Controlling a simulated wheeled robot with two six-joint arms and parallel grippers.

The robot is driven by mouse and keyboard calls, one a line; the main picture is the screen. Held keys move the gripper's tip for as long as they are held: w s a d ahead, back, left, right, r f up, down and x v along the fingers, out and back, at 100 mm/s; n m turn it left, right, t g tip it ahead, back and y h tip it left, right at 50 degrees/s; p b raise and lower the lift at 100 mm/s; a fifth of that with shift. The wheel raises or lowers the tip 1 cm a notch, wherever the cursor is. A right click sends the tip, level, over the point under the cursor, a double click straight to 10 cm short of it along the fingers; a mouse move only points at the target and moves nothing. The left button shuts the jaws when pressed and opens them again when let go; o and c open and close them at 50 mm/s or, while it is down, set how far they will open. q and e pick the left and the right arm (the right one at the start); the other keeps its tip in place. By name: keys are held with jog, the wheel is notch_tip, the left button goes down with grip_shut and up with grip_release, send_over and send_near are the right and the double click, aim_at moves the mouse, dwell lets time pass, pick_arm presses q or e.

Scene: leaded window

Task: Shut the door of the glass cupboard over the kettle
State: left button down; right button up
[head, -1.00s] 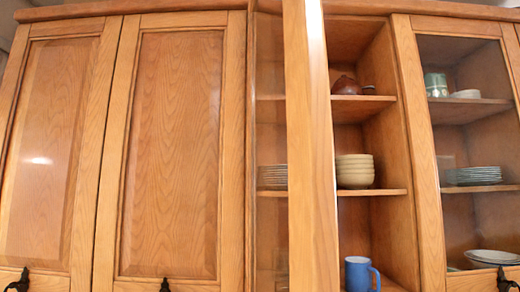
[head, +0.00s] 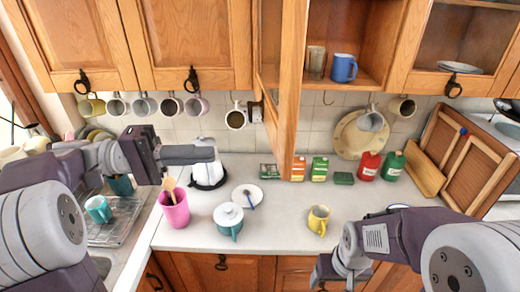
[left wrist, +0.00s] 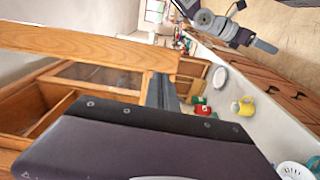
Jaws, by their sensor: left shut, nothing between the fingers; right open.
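The glass cupboard door (head: 289,75) stands open, swung outward, seen nearly edge-on in the head view. Behind it the open cupboard (head: 392,45) holds a blue mug (head: 344,68) and a glass. A wooden frame that looks like this door crosses the left wrist view (left wrist: 95,44). The white kettle (head: 208,175) with a dark base stands on the counter, left of the door and partly behind my left gripper. My left gripper (head: 212,153) is shut and empty, left of the door and apart from it. My right gripper (head: 322,272) is low at the bottom edge, open, its fingertips hard to see.
Tins (head: 369,166) line the back wall. Mugs hang below the cupboards. Another glass door (head: 465,40) is at the right. The counter's middle front is mostly clear.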

pick_arm(q)
jog(key=w+a+n+t, duration=0.1)
jog(key=w+a+t, duration=0.1)
jog(key=a, duration=0.1)
jog(key=p, duration=0.2)
send_near(275, 140)
jog(key=shift+n, duration=0.3)
jog(key=d, duration=0.2)
jog(key=w+d+p, duration=0.1)
jog(key=d+p, duration=0.1)
jog(key=d, duration=0.1)
jog(key=shift+w+d+r, duration=0.15)
jog(key=shift+w+d, duration=0.1)
jog(key=shift+d, duration=0.1)
jog(key=shift+d+p, duration=0.35)
jog(key=shift+s+d, duration=0.2)
jog(key=shift+s, duration=0.05)
pick_arm(e)
jog(key=r, duration=0.1)
jog(key=w+r, duration=0.1)
jog(key=r, duration=0.2)
jog(key=shift+w+r, duration=0.4)
pick_arm(q)
jog(key=shift+w, duration=0.25)
pick_arm(e)
jog(key=shift+w, duration=0.15)
